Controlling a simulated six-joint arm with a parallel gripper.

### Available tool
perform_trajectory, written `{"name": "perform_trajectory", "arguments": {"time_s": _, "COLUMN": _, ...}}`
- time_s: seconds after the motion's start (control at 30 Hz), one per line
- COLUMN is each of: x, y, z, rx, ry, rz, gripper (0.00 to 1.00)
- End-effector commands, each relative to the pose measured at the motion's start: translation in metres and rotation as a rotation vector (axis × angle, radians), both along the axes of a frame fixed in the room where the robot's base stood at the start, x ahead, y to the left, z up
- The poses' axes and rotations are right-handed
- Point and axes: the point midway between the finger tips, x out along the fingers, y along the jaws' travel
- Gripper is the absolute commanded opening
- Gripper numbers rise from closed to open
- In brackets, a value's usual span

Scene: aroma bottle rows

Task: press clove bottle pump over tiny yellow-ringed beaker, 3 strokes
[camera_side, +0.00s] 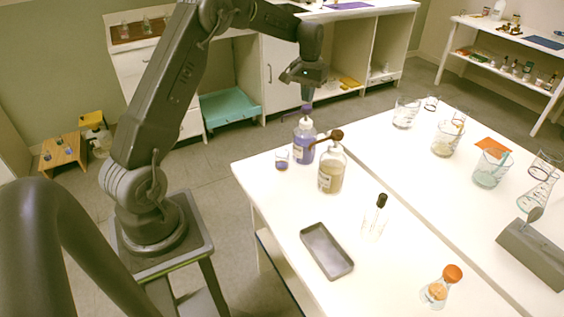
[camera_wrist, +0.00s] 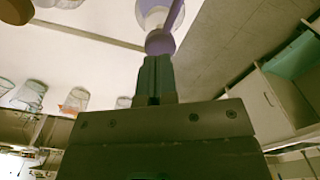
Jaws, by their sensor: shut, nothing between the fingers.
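A bottle of purple liquid (camera_side: 304,147) with a white collar and purple pump stands upright at the table's far-left corner. To its right is a bottle of pale yellowish liquid (camera_side: 330,178) with a brown pump (camera_side: 331,136). The labels are too small to read, so I cannot tell which is clove. A tiny beaker (camera_side: 282,161) with dark and yellowish bands stands left of the purple bottle. My gripper (camera_side: 307,94) is shut and empty, pointing down just above the purple pump head. The wrist view shows that purple head (camera_wrist: 160,42) at the fingertips (camera_wrist: 155,62); contact is unclear.
A grey tray (camera_side: 326,251), a dropper vial (camera_side: 374,219) and an orange-stoppered flask (camera_side: 440,290) stand nearer the front. Several glass beakers, including one with teal liquid (camera_side: 491,170), stand right. The table edge is close left of the tiny beaker.

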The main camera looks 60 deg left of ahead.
Motion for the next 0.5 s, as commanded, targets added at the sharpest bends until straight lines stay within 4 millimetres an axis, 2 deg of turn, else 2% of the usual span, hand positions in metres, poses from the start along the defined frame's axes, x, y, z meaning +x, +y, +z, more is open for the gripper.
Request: {"name": "perform_trajectory", "arguments": {"time_s": 0.5, "x": 0.0, "y": 0.0, "z": -0.018, "rx": 0.0, "ry": 0.001, "rz": 0.0, "gripper": 0.0}}
